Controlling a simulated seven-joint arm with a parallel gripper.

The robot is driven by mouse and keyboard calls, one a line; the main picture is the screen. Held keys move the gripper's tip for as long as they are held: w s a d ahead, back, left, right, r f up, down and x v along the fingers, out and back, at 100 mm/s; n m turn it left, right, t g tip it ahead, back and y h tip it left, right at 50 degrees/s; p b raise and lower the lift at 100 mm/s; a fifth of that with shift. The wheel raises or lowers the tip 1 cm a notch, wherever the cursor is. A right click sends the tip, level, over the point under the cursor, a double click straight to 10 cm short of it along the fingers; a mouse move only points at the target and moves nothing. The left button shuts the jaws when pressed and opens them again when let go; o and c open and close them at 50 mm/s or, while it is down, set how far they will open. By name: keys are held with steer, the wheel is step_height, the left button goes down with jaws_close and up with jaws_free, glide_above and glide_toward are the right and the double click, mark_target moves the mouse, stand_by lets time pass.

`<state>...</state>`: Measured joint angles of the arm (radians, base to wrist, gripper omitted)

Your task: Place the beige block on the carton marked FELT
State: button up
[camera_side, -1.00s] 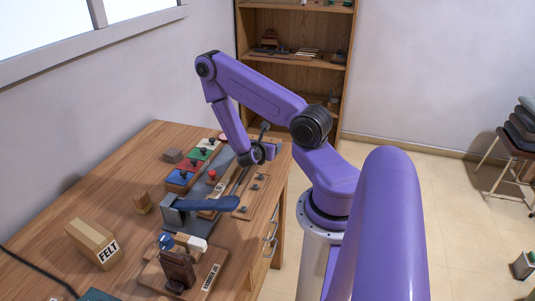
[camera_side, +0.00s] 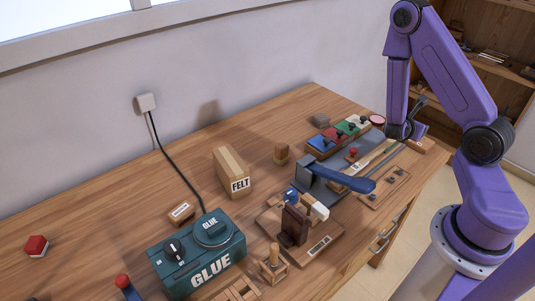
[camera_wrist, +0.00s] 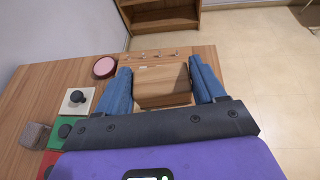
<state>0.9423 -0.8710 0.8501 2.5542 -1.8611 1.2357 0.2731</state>
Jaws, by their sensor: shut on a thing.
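The carton marked FELT (camera_side: 231,167) is a tan box with a white label, standing on the table left of centre in the side view. Its top looks clear. My gripper (camera_side: 412,127) is far to its right, by the table's right end. In the wrist view, my two blue fingers (camera_wrist: 160,72) are on either side of a brown wooden block (camera_wrist: 163,88) and are shut on it. It looks darker than beige there.
A green GLUE box (camera_side: 197,258) is in front of the carton. Bare table lies left of the carton.

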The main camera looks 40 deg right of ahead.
steer(key=w+a+r+n+t+y, duration=0.2)
steer(key=w+a+r+n+t, duration=0.15)
steer(key=w+a, duration=0.45)
steer(key=w+a+r+n+t+y, duration=0.2)
steer(key=w+a+n+t, duration=0.25)
steer(key=a, duration=0.65)
steer(key=s+a+r+n+t+y, duration=0.1)
steer(key=a+r+n+t+y, duration=0.25)
steer(key=a, duration=0.95)
steer(key=s+a+r+n+t+y, duration=0.1)
steer(key=a+r+n+y, duration=0.35)
steer(key=a, duration=0.75)
steer(key=y, duration=0.1)
glide_above(238, 167)
steer(key=s, duration=0.1)
steer(key=shift+n+g, duration=0.25)
steer(key=shift+n, duration=0.05)
steer(key=f, duration=1)
steer(key=shift+d+f, duration=0.1)
steer(key=shift+d, duration=0.1)
steer(key=shift+w+a+f, duration=0.2)
steer(key=shift+w+f, duration=0.25)
steer(key=shift+f, duration=0.1)
steer(key=shift+w+f, duration=0.1)
steer(key=shift+f, duration=1.55)
steer(key=shift+f, duration=0.15)
